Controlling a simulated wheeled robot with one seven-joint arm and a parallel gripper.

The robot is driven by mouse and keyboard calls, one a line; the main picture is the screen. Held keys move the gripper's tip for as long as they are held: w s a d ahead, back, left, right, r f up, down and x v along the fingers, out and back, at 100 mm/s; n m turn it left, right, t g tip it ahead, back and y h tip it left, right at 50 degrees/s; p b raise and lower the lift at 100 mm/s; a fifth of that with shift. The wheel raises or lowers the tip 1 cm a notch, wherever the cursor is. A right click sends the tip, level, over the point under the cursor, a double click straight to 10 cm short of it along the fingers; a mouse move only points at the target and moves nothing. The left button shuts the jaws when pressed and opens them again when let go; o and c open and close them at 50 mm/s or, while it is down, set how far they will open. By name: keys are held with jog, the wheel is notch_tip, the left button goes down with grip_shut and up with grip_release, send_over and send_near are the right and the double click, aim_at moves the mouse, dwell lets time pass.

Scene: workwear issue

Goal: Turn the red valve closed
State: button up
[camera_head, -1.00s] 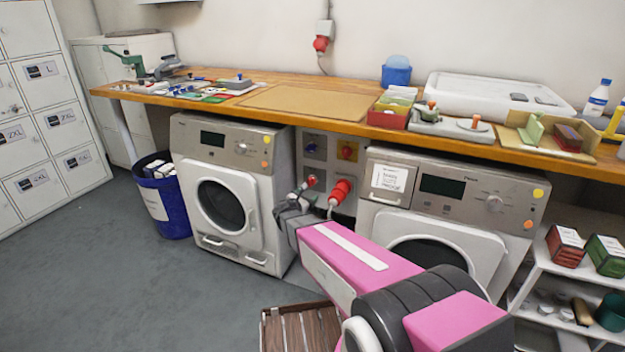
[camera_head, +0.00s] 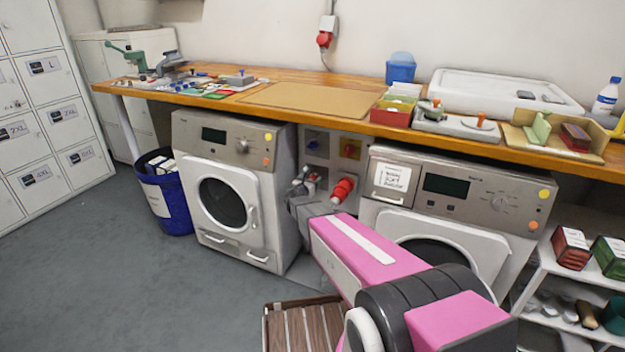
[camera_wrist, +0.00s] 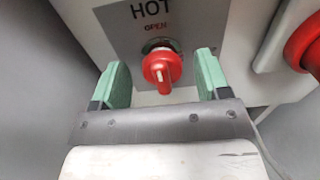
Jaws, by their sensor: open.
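The red valve (camera_wrist: 162,68) is on a pale panel (camera_wrist: 215,18) between the two machines, under the words HOT and OPEN. Its handle points down in the wrist view. My gripper (camera_wrist: 161,78) is open, with one green finger to the left of the valve and one to the right. Gaps show between both fingers and the knob. In the head view my gripper (camera_head: 304,190) is low at the panel, and the valve is mostly hidden there.
A large red plug (camera_head: 343,188) sits just right of my gripper, and part of it shows in the wrist view (camera_wrist: 305,45). Washing machines stand at left (camera_head: 228,195) and right (camera_head: 455,215). The wooden worktop (camera_head: 330,118) overhangs the panel. A slatted wooden crate (camera_head: 305,325) is on the floor.

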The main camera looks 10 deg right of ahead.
jog(key=shift+x, duration=0.9)
jog(key=c, duration=0.9)
jog(key=shift+o, duration=0.2)
